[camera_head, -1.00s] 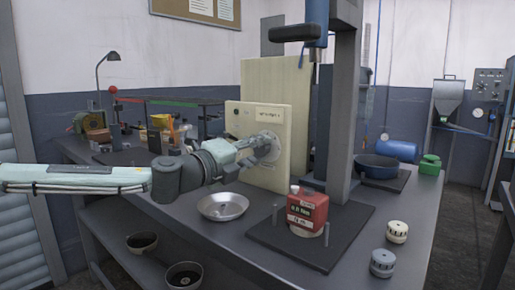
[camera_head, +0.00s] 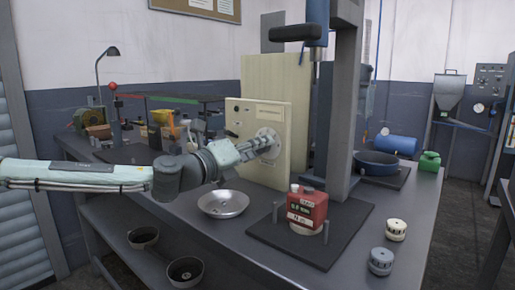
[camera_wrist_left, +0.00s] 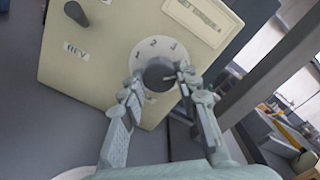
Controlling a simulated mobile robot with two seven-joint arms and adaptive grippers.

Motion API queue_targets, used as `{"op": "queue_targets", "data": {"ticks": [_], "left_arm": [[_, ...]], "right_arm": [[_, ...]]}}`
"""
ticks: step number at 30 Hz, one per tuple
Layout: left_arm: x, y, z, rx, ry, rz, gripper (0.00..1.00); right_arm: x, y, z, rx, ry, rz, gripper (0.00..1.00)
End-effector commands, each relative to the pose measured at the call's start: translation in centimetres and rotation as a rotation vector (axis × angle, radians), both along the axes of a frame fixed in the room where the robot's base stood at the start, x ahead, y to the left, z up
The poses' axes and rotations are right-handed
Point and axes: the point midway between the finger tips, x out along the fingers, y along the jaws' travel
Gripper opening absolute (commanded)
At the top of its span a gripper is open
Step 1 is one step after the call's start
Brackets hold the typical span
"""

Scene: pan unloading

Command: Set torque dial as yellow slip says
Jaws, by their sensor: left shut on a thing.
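The torque dial is a dark round knob (camera_wrist_left: 157,72) on a pale numbered disc, with 1, 2 and 3 legible in the left wrist view. A light mark on the knob points right; the number there is hidden by a finger. My left gripper (camera_head: 268,145) is shut on the knob, its fingers on either side of it in the left wrist view (camera_wrist_left: 158,90). A pale yellow slip (camera_wrist_left: 197,18) is on the cream control box (camera_head: 262,172); its print seems to read "SETTING", with the final character unclear. My right gripper is not in view.
The box also has a dark lever (camera_wrist_left: 76,13) beside a REV label (camera_wrist_left: 76,50). A metal dish (camera_head: 223,203) lies in front. A red block (camera_head: 307,210) sits on a dark base under the blue driver (camera_head: 317,25). Two small knobbed pieces stand at the right.

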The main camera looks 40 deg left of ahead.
Motion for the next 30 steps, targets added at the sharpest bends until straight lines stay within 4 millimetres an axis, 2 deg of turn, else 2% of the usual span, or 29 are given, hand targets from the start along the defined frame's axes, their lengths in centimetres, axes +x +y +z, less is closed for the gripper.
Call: {"op": "queue_targets", "data": {"ticks": [6, 7, 12, 23, 26, 30], "left_arm": [[0.0, -0.1, -0.1, -0.001, 0.001, -0.001, 0.03], [0.0, 0.0, 0.0, -0.001, 0.001, -0.001, 0.34], [0.0, 0.0, 0.0, -0.001, 0.001, -0.001, 0.53], [-0.3, 0.0, 0.0, 0.004, 0.0, -0.001, 0.53], [-1.2, 0.0, 0.1, 0.008, -0.001, -0.001, 0.53], [-3.3, 0.3, 0.2, 0.008, -0.002, 0.001, 0.53]], "right_arm": [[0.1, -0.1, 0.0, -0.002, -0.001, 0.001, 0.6], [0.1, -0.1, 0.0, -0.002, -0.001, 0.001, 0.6], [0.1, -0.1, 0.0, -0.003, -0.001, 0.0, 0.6], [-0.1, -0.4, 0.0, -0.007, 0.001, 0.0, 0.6], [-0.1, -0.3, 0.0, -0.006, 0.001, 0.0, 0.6], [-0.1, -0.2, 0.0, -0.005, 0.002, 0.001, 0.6]]}}
